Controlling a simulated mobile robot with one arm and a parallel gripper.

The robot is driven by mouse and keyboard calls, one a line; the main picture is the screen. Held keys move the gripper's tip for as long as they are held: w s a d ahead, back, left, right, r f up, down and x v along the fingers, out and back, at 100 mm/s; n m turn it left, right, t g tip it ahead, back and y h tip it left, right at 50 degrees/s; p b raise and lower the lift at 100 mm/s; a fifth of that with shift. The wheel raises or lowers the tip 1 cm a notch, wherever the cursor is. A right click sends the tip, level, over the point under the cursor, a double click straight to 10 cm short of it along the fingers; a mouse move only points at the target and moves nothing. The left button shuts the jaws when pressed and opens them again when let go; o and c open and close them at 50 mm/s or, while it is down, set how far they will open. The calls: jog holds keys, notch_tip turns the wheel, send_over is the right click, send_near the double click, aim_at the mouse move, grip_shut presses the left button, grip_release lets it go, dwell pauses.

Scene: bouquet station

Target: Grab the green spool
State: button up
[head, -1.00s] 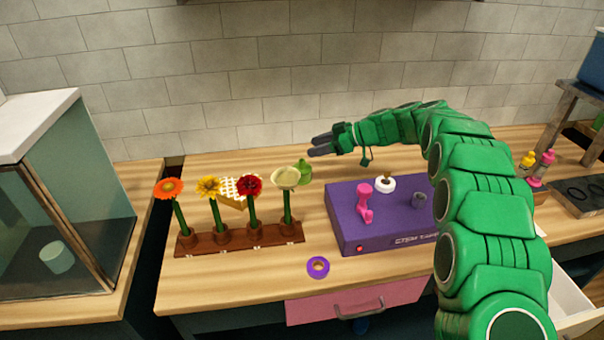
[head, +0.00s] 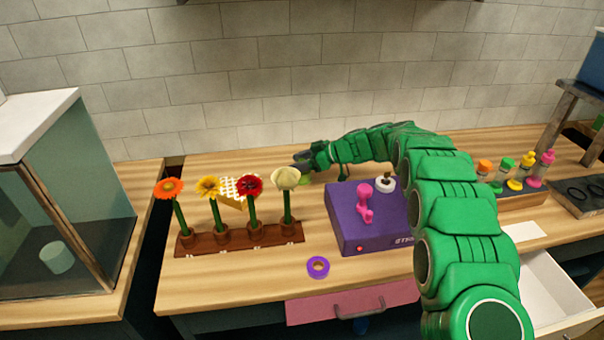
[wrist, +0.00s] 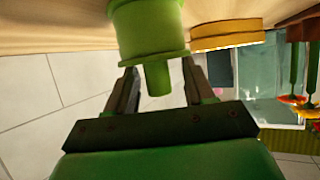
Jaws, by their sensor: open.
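The green spool (wrist: 148,30) is large in the wrist view, with a wide body, a flange and a narrower stub. The stub lies between the two fingers of my open gripper (wrist: 159,68); I cannot tell whether they touch it. In the head view my gripper (head: 302,158) is at the back of the table, over the spool. Only a small green part of the spool (head: 304,179) shows there, beside the cream flower; the rest is hidden.
A rack (head: 240,236) with several flowers stands in front and left of the spool. A yellow checkered item (head: 236,187) sits behind it. A purple box (head: 352,228) is to the right, and a purple tape roll (head: 318,267) lies in front. An open drawer (head: 548,300) is at right.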

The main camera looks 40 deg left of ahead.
jog(key=shift+s+a+f, duration=0.15)
jog(key=shift+a, duration=0.25)
jog(key=shift+c, duration=0.5)
jog(key=shift+f, duration=0.1)
grip_shut()
